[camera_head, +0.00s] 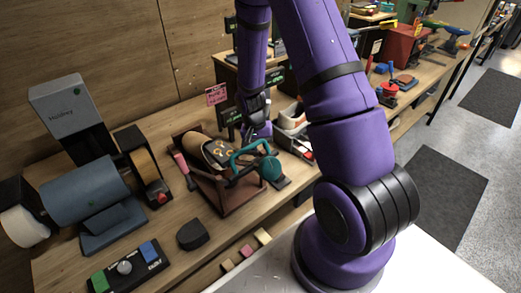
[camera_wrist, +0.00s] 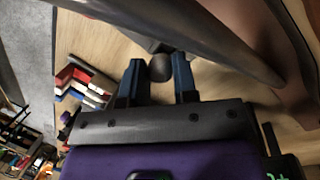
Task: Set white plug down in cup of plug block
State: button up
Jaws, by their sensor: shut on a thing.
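In the wrist view, my gripper (camera_wrist: 159,75) has its two blue fingers on either side of a dark, rounded knob (camera_wrist: 160,68), held near the fingertips. It looks dark grey, and I cannot tell whether it is the white plug. In the head view, my gripper (camera_head: 258,131) hangs over the bench behind the brown caddy, too small to show what it holds. I cannot make out the white plug, the plug block or its cup in either view. A large grey curved bar (camera_wrist: 190,35) crosses the wrist view close to the fingers.
The brown wooden caddy (camera_head: 232,196) with a teal-handled item (camera_head: 262,162) stands just in front of my gripper. A grey-blue machine (camera_head: 90,195) fills the bench's left. Small signs (camera_head: 216,95) stand behind.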

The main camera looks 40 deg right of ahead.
jog(key=shift+w+x, duration=0.2)
jog(key=shift+x, duration=0.75)
jog(key=o, duration=0.9)
jog(key=shift+f, duration=0.1)
jog(key=shift+o, duration=0.2)
jog(key=v, duration=1)
jog(key=shift+r, duration=0.4)
jog(key=shift+w, duration=0.15)
